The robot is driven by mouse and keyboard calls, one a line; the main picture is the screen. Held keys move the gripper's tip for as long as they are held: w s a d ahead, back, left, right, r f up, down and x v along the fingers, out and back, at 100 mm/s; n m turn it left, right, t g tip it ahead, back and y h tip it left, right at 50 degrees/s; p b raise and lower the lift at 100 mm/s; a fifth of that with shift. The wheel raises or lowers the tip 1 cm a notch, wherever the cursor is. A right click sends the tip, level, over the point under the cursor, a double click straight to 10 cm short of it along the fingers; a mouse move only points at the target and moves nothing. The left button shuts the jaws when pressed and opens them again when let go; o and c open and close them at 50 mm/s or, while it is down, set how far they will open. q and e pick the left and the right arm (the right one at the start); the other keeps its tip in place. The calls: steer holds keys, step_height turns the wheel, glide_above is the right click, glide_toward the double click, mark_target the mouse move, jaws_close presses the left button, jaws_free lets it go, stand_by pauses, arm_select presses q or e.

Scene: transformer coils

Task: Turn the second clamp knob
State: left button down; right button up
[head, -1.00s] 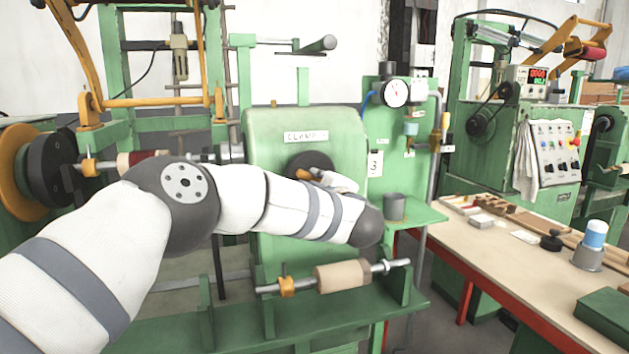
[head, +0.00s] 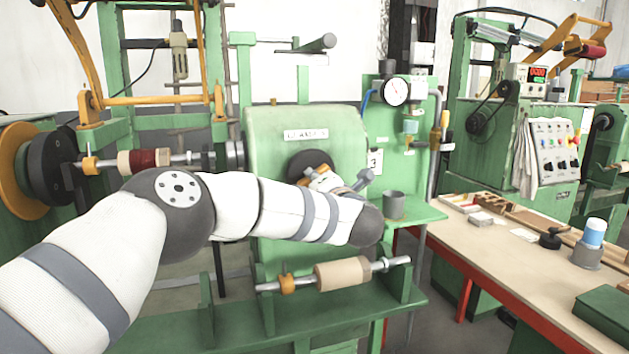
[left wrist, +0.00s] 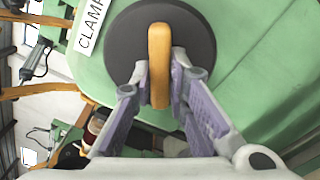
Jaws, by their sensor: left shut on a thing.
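The clamp knob is a dark round disc (left wrist: 205,38) with a wooden bar handle (left wrist: 159,50) across its face, mounted on the green machine housing. In the left wrist view my left gripper (left wrist: 160,80) is shut on the wooden handle, one finger on each side of it. In the head view the dark disc (head: 303,162) shows below the CLAMP label, partly hidden by my left gripper (head: 318,176). My right gripper is not in view.
A shaft with a wooden roller (head: 342,273) lies in front of the housing, below my arm. A grey cup (head: 393,205) stands on the green ledge. A pressure gauge (head: 396,92) is at the right. A workbench (head: 450,228) with small parts extends right.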

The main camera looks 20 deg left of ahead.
arm_select(q)
steer(key=n, duration=1.1)
steer(key=shift+w+d+n, duration=0.1)
steer(key=shift+d+n, duration=0.05)
steer(key=shift+n, duration=0.15)
steer(key=shift+r, duration=0.1)
stand_by(0.4)
steer(key=c, duration=1.6)
jaws_free()
steer(key=shift+o, duration=0.2)
steer(key=v, duration=1.2)
